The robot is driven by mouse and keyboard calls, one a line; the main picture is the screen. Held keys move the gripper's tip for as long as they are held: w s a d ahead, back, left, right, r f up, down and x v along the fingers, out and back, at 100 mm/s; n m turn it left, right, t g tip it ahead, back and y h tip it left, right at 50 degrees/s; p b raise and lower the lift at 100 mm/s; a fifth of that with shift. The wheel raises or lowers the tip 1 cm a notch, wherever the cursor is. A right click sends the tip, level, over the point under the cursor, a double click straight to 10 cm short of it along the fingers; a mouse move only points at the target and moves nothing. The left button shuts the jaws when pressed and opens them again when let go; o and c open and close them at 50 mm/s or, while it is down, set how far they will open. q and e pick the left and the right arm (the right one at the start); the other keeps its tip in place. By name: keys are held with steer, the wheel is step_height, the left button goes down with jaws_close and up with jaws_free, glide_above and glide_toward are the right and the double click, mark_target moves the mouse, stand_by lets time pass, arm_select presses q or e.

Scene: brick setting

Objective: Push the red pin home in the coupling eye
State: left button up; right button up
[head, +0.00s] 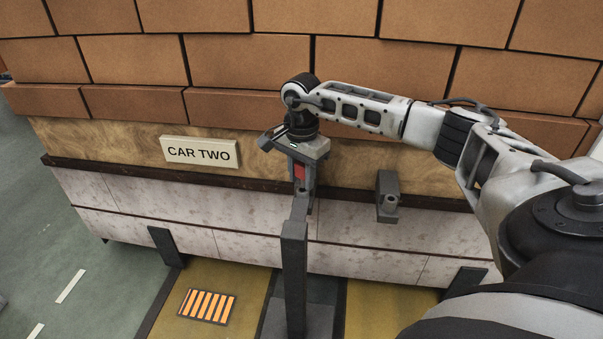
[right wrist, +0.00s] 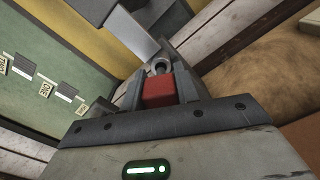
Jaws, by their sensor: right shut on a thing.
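The red pin (head: 299,172) shows between the fingers of my right gripper (head: 302,180) in the head view. In the right wrist view, the red block of the pin (right wrist: 158,93) sits between the two dark fingers, which are shut on it. A round grey eye (right wrist: 161,66) shows just beyond the red part, in line with it. In the head view the gripper points down over the top of a dark grey upright bar (head: 294,262). The fingers hide the pin's lower end, so I cannot tell how deep it sits. My left gripper is not in view.
An orange striped grating (head: 207,305) lies on the floor, left of the bar.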

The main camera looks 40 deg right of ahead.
steer(key=shift+f, duration=0.15)
steer(key=shift+f+b, duration=0.55)
steer(key=shift+f, duration=0.25)
steer(key=shift+r+p, duration=0.9)
steer(key=shift+r, duration=0.2)
